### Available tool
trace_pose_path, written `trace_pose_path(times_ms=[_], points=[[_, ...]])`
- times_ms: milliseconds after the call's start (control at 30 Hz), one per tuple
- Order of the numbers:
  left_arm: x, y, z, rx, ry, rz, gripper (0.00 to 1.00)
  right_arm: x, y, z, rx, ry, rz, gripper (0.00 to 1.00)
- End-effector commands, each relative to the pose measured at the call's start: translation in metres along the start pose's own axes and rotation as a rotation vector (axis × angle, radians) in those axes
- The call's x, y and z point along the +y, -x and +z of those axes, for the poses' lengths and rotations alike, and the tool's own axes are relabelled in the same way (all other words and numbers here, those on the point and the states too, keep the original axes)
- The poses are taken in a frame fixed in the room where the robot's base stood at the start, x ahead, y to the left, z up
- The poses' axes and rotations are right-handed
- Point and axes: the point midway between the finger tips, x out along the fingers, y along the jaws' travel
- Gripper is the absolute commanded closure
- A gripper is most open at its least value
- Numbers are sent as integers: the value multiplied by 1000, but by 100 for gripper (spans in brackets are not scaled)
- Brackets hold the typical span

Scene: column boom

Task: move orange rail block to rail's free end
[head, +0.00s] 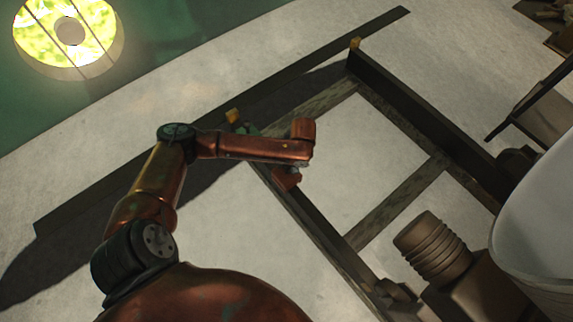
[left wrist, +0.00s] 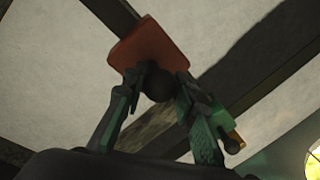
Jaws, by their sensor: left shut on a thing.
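In the left wrist view the orange block (left wrist: 150,42) has a dark round knob (left wrist: 158,84) facing me. My left gripper (left wrist: 158,82) has its two fingers on either side of this knob and is shut on it. In the head view my left gripper (head: 293,171) is mostly hidden beneath my copper wrist. The right gripper is not in view.
A long dark beam (head: 100,195) lies beyond the rail ends. A ribbed brown cylinder (head: 432,247) stands at lower right. Pale floor shows between the rails.

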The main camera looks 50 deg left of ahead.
Motion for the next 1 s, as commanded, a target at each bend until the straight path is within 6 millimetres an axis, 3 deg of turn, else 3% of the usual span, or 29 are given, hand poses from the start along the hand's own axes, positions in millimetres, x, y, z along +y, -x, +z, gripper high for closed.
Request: trace_pose_path(times_ms=[1000], points=[[4,-16,-2,4,0,1,100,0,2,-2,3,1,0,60]])
